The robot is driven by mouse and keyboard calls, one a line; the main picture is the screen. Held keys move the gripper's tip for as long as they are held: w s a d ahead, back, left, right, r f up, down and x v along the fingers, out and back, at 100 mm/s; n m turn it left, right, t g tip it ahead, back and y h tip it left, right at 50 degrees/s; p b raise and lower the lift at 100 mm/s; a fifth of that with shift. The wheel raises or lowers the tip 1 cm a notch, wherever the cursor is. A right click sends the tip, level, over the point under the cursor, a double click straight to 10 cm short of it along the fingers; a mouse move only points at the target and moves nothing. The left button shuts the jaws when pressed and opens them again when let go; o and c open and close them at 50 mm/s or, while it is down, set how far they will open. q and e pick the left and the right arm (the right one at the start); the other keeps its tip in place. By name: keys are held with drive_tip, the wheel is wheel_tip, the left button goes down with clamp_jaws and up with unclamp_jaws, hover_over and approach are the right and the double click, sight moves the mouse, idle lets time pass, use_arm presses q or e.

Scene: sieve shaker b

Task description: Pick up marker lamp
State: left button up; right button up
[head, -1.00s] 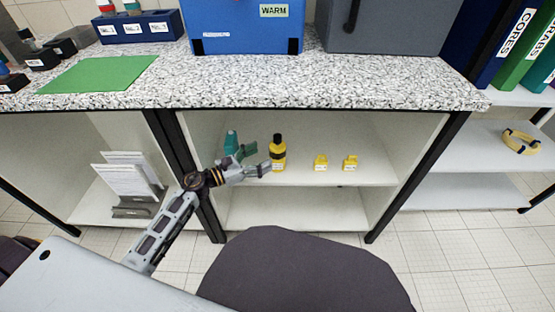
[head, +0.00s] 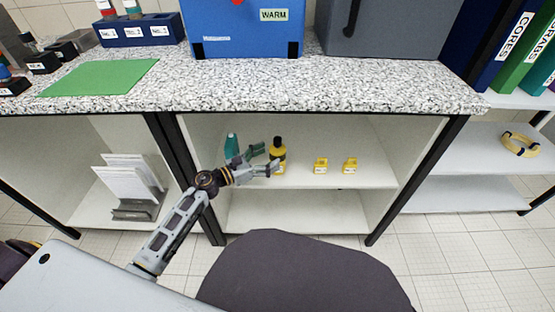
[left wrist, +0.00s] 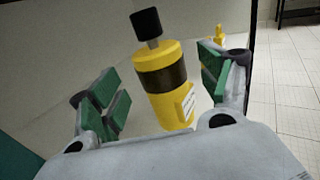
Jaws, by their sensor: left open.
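A yellow cylinder with a black band and a black top on a thin neck, which I take to be the marker lamp (head: 279,150), stands on the upper shelf under the counter. It also shows in the left wrist view (left wrist: 163,84), with a white label low on its side. My left gripper (head: 271,164) is open at the lamp, and in the head view a finger covers part of its lower body. In the left wrist view the green finger pads (left wrist: 160,92) stand on either side of the lamp, with gaps visible. My right gripper is not in view.
A teal bottle (head: 231,145) stands just left of the lamp, near my gripper. Two small yellow objects (head: 320,166) (head: 350,165) stand to its right. The speckled counter (head: 330,90) overhangs the shelf. A dark post (head: 178,160) is left of this bay.

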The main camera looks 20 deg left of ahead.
sight(277, 152)
use_arm(q)
drive_tip(key=shift+x, duration=2.2)
drive_tip(key=c, duration=1.4)
